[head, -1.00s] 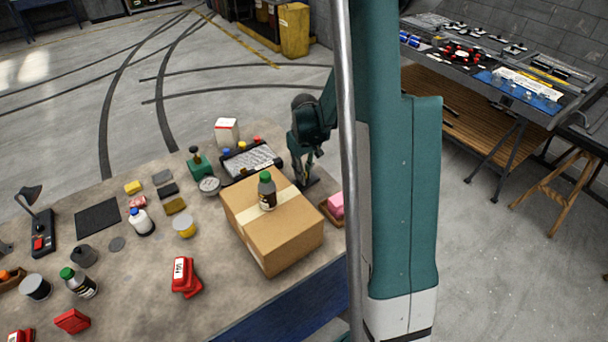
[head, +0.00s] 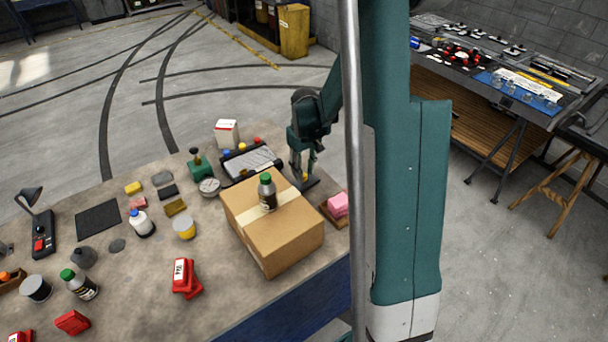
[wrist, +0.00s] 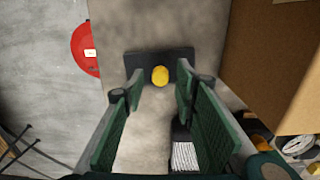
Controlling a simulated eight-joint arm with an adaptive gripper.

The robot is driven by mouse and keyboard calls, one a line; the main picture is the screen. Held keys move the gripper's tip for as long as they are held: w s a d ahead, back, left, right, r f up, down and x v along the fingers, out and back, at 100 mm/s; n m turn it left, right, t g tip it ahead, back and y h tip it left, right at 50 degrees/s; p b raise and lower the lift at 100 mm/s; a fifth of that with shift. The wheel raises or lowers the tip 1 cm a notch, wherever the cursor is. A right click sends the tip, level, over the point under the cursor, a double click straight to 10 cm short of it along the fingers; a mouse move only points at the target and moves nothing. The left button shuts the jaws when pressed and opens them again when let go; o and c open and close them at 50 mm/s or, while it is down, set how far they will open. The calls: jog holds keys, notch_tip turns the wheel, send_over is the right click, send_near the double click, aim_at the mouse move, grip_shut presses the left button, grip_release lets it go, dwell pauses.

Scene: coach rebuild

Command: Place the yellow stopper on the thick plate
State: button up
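The yellow stopper (wrist: 160,76) shows in the wrist view as a round yellow top over a dark, flat plate (wrist: 141,60). My gripper (wrist: 161,84) has its two green fingers apart, one on each side of the stopper, with a visible gap on both sides. Whether the stopper rests fully on the plate cannot be told from above. In the head view my gripper (head: 303,170) points down behind the cardboard box, with a small yellow spot between the fingers and a dark plate (head: 309,184) below.
The cardboard box (head: 272,236) stands close to my gripper, with a green-capped bottle (head: 267,192) on it. It also shows at the right in the wrist view (wrist: 275,65). A pink block (head: 338,203) sits in a tray on the right. A black tray (head: 250,163) lies left of the gripper.

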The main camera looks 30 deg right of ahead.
notch_tip(320, 180, up, 10)
jog(key=shift+f, duration=0.2)
dwell(0.3)
